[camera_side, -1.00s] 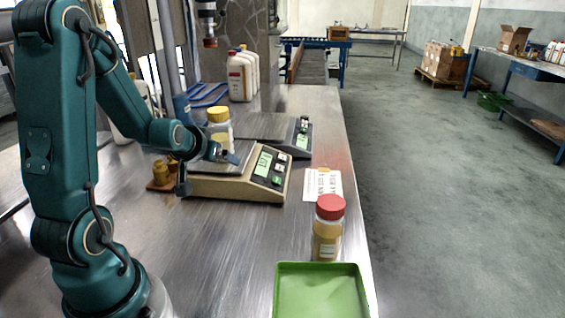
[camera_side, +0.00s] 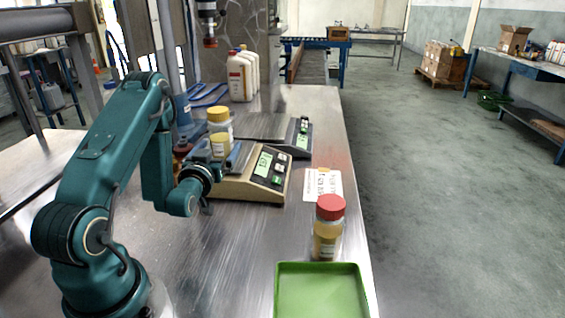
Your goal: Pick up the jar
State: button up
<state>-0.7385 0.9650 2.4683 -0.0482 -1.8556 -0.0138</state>
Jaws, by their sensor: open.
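A clear jar with a yellow lid and yellowish contents (camera_side: 219,128) stands upright at the front scale (camera_side: 250,188). My gripper (camera_side: 221,158) is open at the jar's lower part, with a finger showing on either side of it. I cannot tell whether the fingers touch the jar. The jar's base is hidden behind the gripper. A second jar, with a red lid and amber contents (camera_side: 328,230), stands upright near the table's right edge, well apart from my gripper.
A green tray (camera_side: 321,268) lies at the front right, close to the red-lidded jar. A second scale (camera_side: 299,135) stands behind the first. A paper label (camera_side: 322,184) lies right of the scales. White jugs (camera_side: 241,75) stand at the back. The middle front of the table is clear.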

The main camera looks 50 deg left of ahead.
aim_at(225, 139)
jog(key=shift+x, duration=2.55)
